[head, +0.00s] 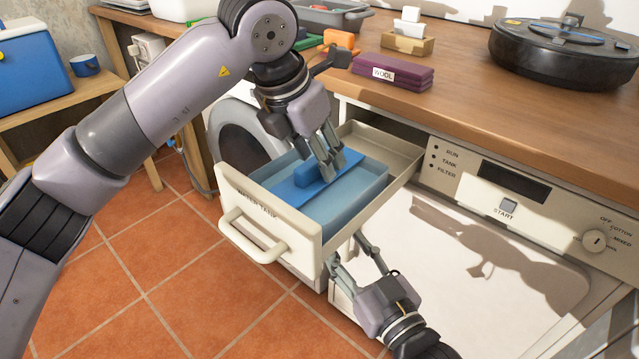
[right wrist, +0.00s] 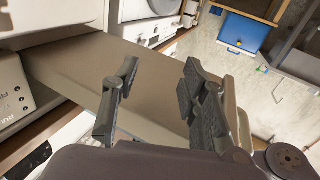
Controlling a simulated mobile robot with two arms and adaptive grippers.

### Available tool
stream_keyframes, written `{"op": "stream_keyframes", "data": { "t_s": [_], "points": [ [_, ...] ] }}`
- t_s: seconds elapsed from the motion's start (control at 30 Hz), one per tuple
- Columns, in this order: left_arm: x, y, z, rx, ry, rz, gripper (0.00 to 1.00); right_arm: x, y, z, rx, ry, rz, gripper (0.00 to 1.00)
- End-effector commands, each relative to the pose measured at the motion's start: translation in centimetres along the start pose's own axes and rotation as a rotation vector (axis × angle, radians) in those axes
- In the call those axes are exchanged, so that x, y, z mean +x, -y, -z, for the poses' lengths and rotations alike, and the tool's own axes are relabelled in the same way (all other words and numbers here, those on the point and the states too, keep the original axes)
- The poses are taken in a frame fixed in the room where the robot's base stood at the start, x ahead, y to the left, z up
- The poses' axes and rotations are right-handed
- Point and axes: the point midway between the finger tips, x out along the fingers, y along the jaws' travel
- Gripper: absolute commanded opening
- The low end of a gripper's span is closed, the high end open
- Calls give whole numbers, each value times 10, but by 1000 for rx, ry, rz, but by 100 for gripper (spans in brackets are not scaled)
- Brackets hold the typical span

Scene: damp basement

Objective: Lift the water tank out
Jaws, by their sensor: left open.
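The blue water tank (head: 355,197) sits inside a pulled-out cream drawer (head: 243,195) whose front is labelled as a water tank and has a bar handle. A raised darker blue block (head: 308,174) stands on its top. My left gripper (head: 329,170) is open and points down over the tank, its fingers at the right end of the block; I cannot tell whether they touch. My right gripper (head: 358,252) is low at the drawer's right side. In the right wrist view its fingers (right wrist: 155,90) are apart, with the drawer's beige wall (right wrist: 150,75) just beyond them.
The control-panel appliance (head: 510,190) stands right of the drawer, under a wooden worktop (head: 470,105). On the worktop are a purple wool box (head: 392,75) and a black round robot vacuum (head: 565,50). A blue cooler (head: 35,65) stands at the left. The tiled floor (head: 150,290) is clear.

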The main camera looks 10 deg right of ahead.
Motion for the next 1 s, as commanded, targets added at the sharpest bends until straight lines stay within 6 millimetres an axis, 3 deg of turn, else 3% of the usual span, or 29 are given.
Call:
{"op": "stream_keyframes", "data": {
  "t_s": [0.27, 0.87, 1.0],
  "points": [
    [0, 0, 0, 0, 0, 0, 41, 0, 0, 0, 1, -4, 0, 40],
    [0, 0, 0, 0, 0, 0, 1, -1, 0, -2, 1, 4, -1, 40],
    [0, 0, 0, 0, 0, 0, 0, -1, 0, -2, 1, 5, -1, 40]
  ]
}}
